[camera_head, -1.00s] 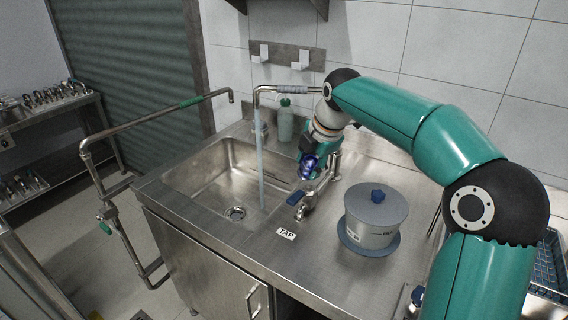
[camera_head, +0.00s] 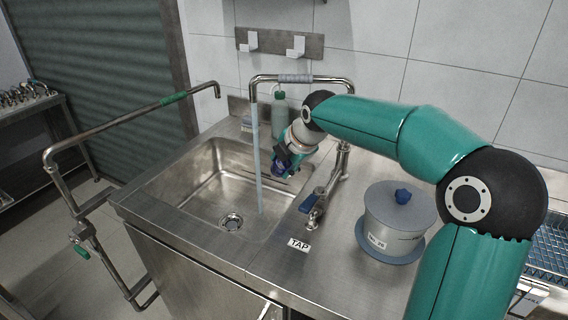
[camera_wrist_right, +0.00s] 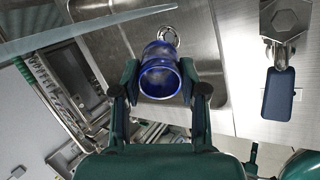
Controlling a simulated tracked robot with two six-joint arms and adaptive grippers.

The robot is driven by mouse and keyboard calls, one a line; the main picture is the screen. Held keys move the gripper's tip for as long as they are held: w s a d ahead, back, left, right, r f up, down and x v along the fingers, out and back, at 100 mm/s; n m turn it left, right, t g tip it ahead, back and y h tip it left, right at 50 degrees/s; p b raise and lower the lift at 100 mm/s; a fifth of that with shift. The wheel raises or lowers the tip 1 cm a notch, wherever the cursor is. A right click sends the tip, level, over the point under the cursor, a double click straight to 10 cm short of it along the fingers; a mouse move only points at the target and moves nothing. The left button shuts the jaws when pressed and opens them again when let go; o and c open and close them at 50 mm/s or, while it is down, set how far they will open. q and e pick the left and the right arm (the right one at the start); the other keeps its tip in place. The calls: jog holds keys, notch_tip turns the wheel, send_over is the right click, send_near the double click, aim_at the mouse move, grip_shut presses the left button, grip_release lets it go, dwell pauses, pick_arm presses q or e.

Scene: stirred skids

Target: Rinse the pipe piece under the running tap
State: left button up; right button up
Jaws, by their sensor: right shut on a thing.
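The blue, ring-ended pipe piece (camera_wrist_right: 160,76) is between the fingers of my right gripper (camera_wrist_right: 161,92), which is shut on it. In the head view the pipe piece (camera_head: 278,168) shows small and dark blue at the tip of my right gripper (camera_head: 284,162), over the right part of the sink (camera_head: 190,196). The tap (camera_head: 300,79) is running. Its water stream (camera_head: 258,150) falls straight into the sink, just left of the pipe piece, with a small gap in the picture. The stream (camera_wrist_right: 90,32) crosses the upper left of the right wrist view. My left gripper is out of view.
The blue-handled tap lever (camera_head: 307,204) and the TAP label (camera_head: 299,245) are on the counter right of the sink. A grey lidded pot (camera_head: 395,240) stands further right. A soap bottle (camera_head: 279,117) stands behind the sink. A bent pipe rail (camera_head: 130,122) is at left.

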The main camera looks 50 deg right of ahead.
jog(key=shift+w+d+f+p, duration=0.15)
jog(key=shift+w+d+p, duration=0.1)
jog(key=shift+w, duration=0.35)
jog(key=shift+w+d+f+p, duration=0.15)
jog(key=shift+w+d+p, duration=0.1)
jog(key=shift+w, duration=0.35)
jog(key=shift+w+d+f+p, duration=0.15)
jog(key=shift+w+d+p, duration=0.1)
jog(key=shift+w, duration=0.35)
jog(key=w+d+f+p, duration=0.2)
jog(key=w+p, duration=0.4)
jog(key=w, duration=0.4)
jog(key=shift+w+d+f+p, duration=0.3)
jog(key=shift+d+f+p, duration=0.1)
jog(key=shift+s+d, duration=0.15)
jog(key=shift+d, duration=0.15)
jog(key=shift+a, duration=0.15)
jog(key=shift+w+a, duration=0.2)
jog(key=shift+a, duration=0.3)
jog(key=shift+d, duration=0.2)
